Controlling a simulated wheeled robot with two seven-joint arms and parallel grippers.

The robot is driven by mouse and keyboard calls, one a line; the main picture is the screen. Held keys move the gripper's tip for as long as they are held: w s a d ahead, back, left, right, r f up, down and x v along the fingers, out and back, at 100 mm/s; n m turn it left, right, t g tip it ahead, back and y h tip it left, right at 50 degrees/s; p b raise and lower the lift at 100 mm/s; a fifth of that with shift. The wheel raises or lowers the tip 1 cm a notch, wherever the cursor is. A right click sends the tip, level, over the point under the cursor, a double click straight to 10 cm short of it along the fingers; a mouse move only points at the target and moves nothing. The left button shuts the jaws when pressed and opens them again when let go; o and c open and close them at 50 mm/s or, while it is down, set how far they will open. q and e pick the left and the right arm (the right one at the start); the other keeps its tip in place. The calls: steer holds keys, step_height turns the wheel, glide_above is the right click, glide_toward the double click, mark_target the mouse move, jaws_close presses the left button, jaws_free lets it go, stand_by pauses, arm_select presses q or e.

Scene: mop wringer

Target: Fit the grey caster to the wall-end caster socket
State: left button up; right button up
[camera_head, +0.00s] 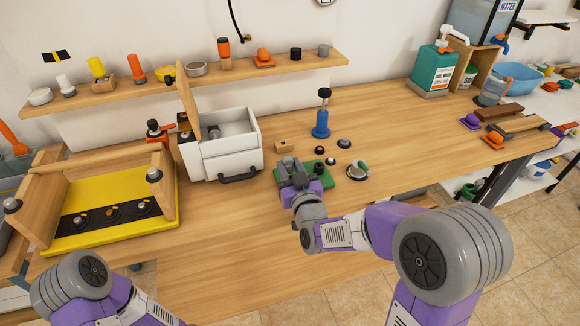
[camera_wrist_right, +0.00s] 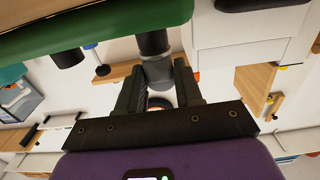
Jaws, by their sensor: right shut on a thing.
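My right gripper (camera_head: 290,167) is over the left part of a green mat or tray (camera_head: 326,181), just right of the white box. In the right wrist view its two fingers (camera_wrist_right: 158,82) are closed on a grey rounded piece, which looks like the grey caster (camera_wrist_right: 157,70). A darker grey cylinder (camera_wrist_right: 152,43) adjoins it, close to the green surface (camera_wrist_right: 100,25). The yellow board (camera_head: 70,232) with a wooden frame lies at left, with round grey-black pieces on its posts. I cannot tell which is the wall-end caster socket. My left gripper is out of view.
A white box (camera_head: 220,158) with a raised wooden lid stands between the gripper and the yellow board. A blue tool (camera_head: 321,125) stands upright behind the mat, with small round parts nearby. A wall shelf (camera_head: 130,90) runs behind. The front bench is clear.

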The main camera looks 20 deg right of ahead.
steer(key=shift+f, duration=0.15)
stand_by(0.7)
steer(key=o, duration=1.1)
